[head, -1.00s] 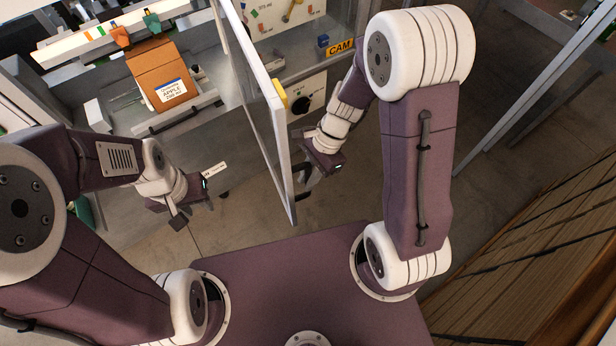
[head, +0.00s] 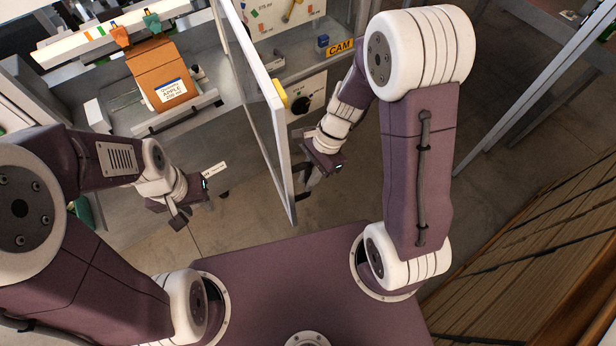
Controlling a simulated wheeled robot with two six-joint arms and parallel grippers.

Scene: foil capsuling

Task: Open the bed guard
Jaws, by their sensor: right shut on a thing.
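The bed guard (head: 268,110) is a clear panel in a pale frame. It stands swung out from the machine, its near edge pointing toward me. My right gripper (head: 305,187) is at the guard's lower near end, on its right side, shut on what looks like the guard's dark handle. The fingers and the grip are small and partly hidden. My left gripper (head: 192,212) hangs in front of the machine, left of the guard and apart from it. Its fingers are too small and dark to tell whether they are open.
Behind the guard is the machine bed (head: 185,122), with an orange-brown box (head: 158,72) bearing a white apple label. A black knob (head: 306,103) and a yellow CAM sign (head: 340,48) are right of the guard. Wooden slatted panels (head: 540,250) stand at the lower right. Floor shows between.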

